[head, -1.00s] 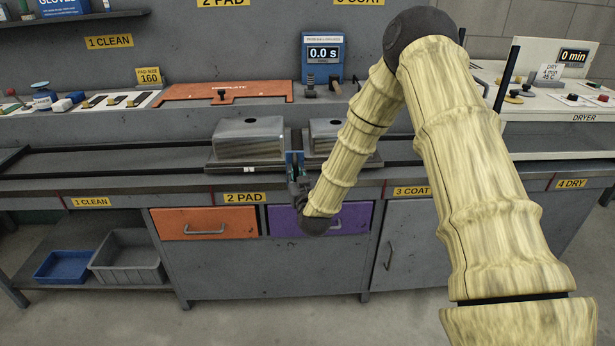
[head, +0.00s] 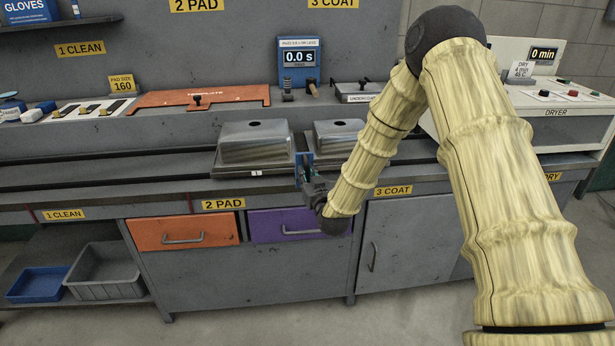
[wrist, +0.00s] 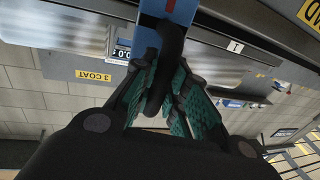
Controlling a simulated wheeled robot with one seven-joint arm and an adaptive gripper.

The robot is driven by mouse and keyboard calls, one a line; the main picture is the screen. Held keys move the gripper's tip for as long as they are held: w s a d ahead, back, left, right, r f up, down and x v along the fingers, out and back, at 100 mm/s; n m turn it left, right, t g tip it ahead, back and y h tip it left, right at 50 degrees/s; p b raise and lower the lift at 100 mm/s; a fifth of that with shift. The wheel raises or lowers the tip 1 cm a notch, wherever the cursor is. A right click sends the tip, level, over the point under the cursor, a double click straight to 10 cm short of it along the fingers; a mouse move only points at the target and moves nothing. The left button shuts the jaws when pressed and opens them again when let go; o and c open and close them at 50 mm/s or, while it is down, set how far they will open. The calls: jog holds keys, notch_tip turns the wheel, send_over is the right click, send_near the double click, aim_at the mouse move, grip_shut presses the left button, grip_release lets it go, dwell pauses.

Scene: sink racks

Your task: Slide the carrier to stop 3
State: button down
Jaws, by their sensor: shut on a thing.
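The carrier (head: 272,168) sits on the bench's dark rail and bears two upturned metal basins, a left one (head: 254,143) and a right one (head: 338,133) partly behind my arm. A blue bracket (head: 304,159) stands at the carrier's front between the basins. My gripper (head: 307,182) is at this bracket. In the wrist view, my gripper (wrist: 168,88) has its teal-lined fingers shut around the dark handle (wrist: 167,64) below the blue bracket (wrist: 172,10). The carrier stands between the 2 PAD label (head: 223,204) and the 3 COAT label (head: 392,190).
The rail (head: 130,176) is bare left of the carrier. The dryer (head: 560,115) is at the right. My arm hides part of the rail there.

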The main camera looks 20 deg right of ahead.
jog(key=c, duration=1.4)
grip_release()
jog(key=s, duration=1.2)
jog(key=shift+a, duration=0.1)
